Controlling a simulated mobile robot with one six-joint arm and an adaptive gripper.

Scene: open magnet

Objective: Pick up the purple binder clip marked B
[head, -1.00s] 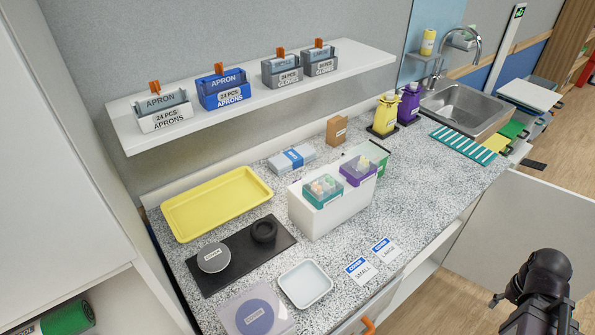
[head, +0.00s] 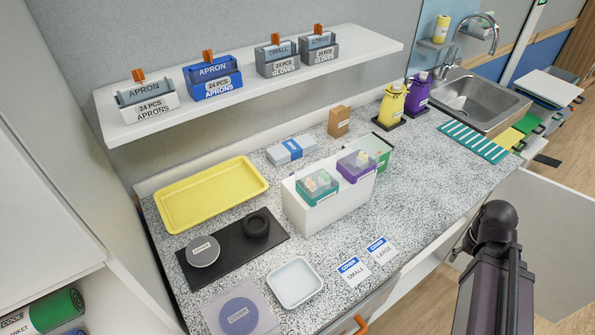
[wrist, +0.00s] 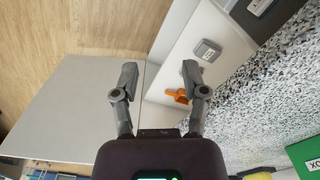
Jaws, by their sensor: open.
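I cannot make out a purple binder clip marked B in either view. My gripper (wrist: 159,74) shows in the wrist view with its two fingers apart and nothing between them. It hangs over a pale panel and the edge of a white surface beside the speckled counter. A small orange piece (wrist: 177,96) and a grey block (wrist: 207,50) are on the white surface, near the right finger. In the head view only my arm shows at the right; the gripper is out of sight there.
The speckled counter (head: 335,240) carries a yellow tray (head: 210,188), a white box (head: 320,210) with teal and purple containers, a black mat (head: 272,232) and a small white tray (head: 295,283). A shelf (head: 250,90) hangs above. A pale open panel (head: 560,235) stands at the right.

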